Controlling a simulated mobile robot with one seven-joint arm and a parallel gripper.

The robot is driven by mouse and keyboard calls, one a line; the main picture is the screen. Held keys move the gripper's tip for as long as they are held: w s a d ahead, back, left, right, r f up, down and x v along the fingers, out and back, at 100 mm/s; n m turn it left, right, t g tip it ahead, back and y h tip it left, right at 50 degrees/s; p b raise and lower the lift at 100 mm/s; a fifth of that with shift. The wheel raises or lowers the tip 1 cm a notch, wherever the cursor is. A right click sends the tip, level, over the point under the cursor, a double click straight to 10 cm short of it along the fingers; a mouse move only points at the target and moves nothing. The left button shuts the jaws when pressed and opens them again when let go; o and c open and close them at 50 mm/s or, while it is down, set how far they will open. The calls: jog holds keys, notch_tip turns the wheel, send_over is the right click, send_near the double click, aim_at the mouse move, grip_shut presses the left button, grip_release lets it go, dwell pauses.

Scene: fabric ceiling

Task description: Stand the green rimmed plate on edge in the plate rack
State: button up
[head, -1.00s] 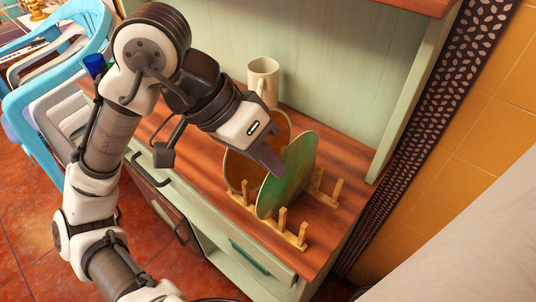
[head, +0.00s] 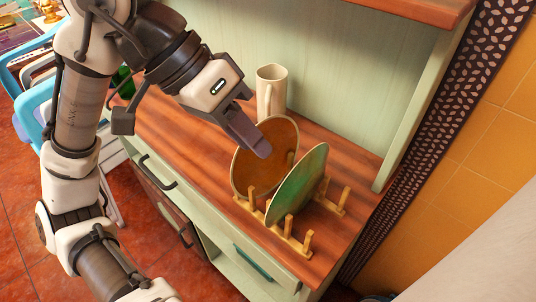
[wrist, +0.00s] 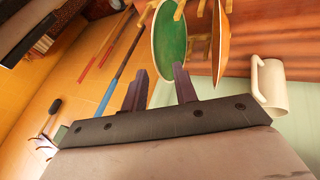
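The green rimmed plate (head: 300,190) stands on edge in the wooden plate rack (head: 290,238), leaning to the right among the pegs. It also shows in the wrist view (wrist: 170,42), beyond my fingertips. My gripper (head: 257,145) is above and to the left of the green plate in the head view. In the wrist view, the two fingers (wrist: 158,80) are apart with nothing held between them. The green plate looks clear of them, though one fingertip overlaps its edge in that view. The plate's lowest edge is partly hidden by the rack pegs.
A brown plate (head: 262,165) stands upright behind the green one. A cream mug (head: 271,92) stands at the back of the wooden counter (head: 205,150). The cabinet's side wall (head: 425,95) bounds the right, and an upper shelf (head: 430,8) overhangs. The counter's left part is bare.

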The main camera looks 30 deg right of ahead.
jog(key=v, duration=0.6)
jog(key=shift+w+a+r, duration=0.15)
jog(key=shift+r, duration=0.15)
